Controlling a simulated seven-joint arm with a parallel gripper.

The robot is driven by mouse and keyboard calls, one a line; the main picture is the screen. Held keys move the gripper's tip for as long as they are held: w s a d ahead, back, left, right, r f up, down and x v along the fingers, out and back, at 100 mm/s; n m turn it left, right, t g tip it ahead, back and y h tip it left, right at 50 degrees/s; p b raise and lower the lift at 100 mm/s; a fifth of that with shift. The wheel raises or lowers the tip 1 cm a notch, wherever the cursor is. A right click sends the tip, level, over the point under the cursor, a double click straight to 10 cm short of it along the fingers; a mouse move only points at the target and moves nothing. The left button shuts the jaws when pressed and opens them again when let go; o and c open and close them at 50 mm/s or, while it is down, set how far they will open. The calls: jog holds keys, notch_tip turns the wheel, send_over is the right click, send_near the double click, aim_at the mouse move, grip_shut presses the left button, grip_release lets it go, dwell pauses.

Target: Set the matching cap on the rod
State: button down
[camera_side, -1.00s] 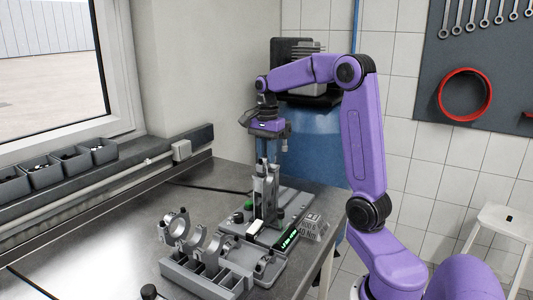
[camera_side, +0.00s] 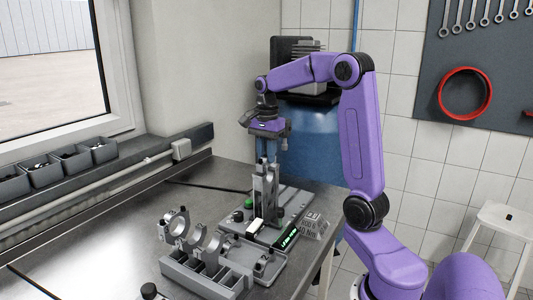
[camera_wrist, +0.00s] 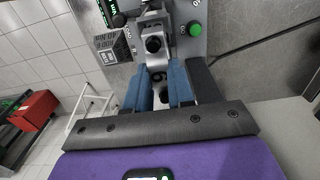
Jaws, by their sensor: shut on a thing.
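My gripper (camera_wrist: 160,92) is shut on a grey metal part (camera_wrist: 154,45). I cannot tell whether it is the cap or the rod. In the side view my gripper (camera_side: 268,160) points down at the upright grey stand (camera_side: 267,190), where the held part and the stand overlap. Whether the part touches the stand is unclear. Grey ring-shaped parts (camera_side: 177,222) stand in a slotted grey tray (camera_side: 200,280) at the front left. Their markings are too small to read.
The stand's base carries a green button (camera_wrist: 194,29) and a lit green display (camera_side: 287,238). A grey block with lettering (camera_side: 312,225) sits to its right, near the bench edge. Small bins (camera_side: 45,173) line the window ledge.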

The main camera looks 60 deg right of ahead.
jog(key=shift+f, duration=1.3)
dwell(1.1)
dwell(0.3)
jog(key=shift+c, duration=2.4)
grip_release()
jog(key=shift+r, duration=3.1)
